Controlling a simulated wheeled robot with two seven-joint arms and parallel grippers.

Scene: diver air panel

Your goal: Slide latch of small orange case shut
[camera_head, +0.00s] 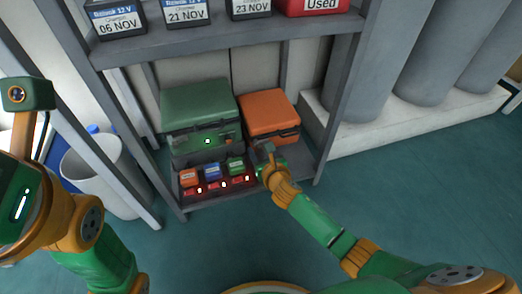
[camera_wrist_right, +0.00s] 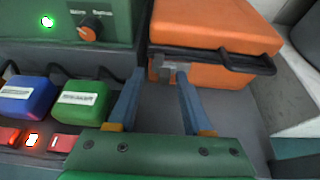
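The small orange case (camera_head: 268,112) sits on the lower shelf, right of a green case; its lid is down. In the right wrist view the orange case (camera_wrist_right: 215,30) shows a grey metal latch (camera_wrist_right: 173,72) on its front, left of a dark handle. My right gripper (camera_wrist_right: 161,74) is open, its two fingers apart and pointing at the case front, with the latch just beyond and between the tips. Contact cannot be told. In the head view my right gripper (camera_head: 264,150) partly hides the case's front. My left arm is at the left edge; its fingers are not seen.
The green case (camera_head: 200,105) with a knob and green light stands close on the left. A charger with orange, blue and green batteries (camera_head: 212,171) lies in front of it. A shelf post (camera_head: 335,95) stands right. An upper shelf (camera_head: 230,35) holds several labelled batteries.

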